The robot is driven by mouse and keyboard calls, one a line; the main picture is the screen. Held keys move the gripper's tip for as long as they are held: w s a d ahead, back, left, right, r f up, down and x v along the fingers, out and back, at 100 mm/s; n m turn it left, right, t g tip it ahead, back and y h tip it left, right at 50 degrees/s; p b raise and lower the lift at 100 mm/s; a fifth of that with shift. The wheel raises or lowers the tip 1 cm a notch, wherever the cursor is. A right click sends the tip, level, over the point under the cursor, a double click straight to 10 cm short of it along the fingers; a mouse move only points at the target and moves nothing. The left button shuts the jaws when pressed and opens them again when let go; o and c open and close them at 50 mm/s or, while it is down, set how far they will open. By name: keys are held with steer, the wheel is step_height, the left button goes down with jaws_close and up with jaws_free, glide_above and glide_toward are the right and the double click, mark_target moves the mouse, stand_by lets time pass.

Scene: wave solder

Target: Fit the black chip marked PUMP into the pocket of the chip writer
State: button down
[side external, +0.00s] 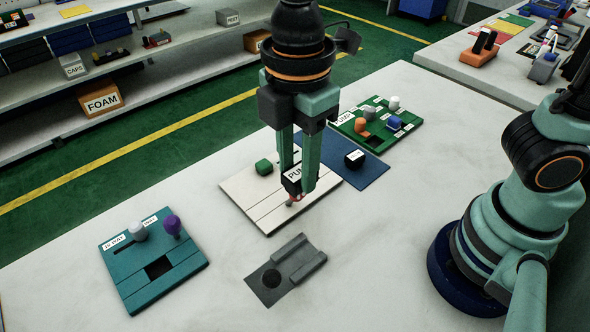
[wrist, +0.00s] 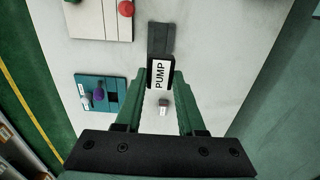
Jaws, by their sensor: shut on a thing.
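The black chip marked PUMP (side external: 292,180) is between the fingers of my gripper (side external: 302,183), which is shut on it. Its white label faces up in the wrist view (wrist: 160,74). The chip is held above the table and hides part of the white board behind it in the side view. The teal board (side external: 134,295) at the lower left has a dark square opening (side external: 158,267). A grey fixture (side external: 308,262) with a round dark spot lies at the front centre; it also shows beyond the chip in the wrist view (wrist: 161,38). I cannot tell which one is the chip writer.
The teal board bears a white knob (side external: 138,230) and a purple knob (side external: 172,226). The white board (side external: 240,190) has a green knob and a red knob. A labelled black block (side external: 354,158) sits on a blue mat (side external: 371,174). A green board (side external: 350,126) holds several knobs.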

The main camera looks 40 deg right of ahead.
steer(key=w+d+f, duration=1.3)
steer(key=d, duration=0.1)
steer(key=shift+d, duration=0.3)
steer(key=shift+f, duration=0.1)
steer(key=shift+f, duration=2.6)
steer(key=shift+f, duration=0.75)
steer(key=shift+c, duration=2.2)
jaws_free()
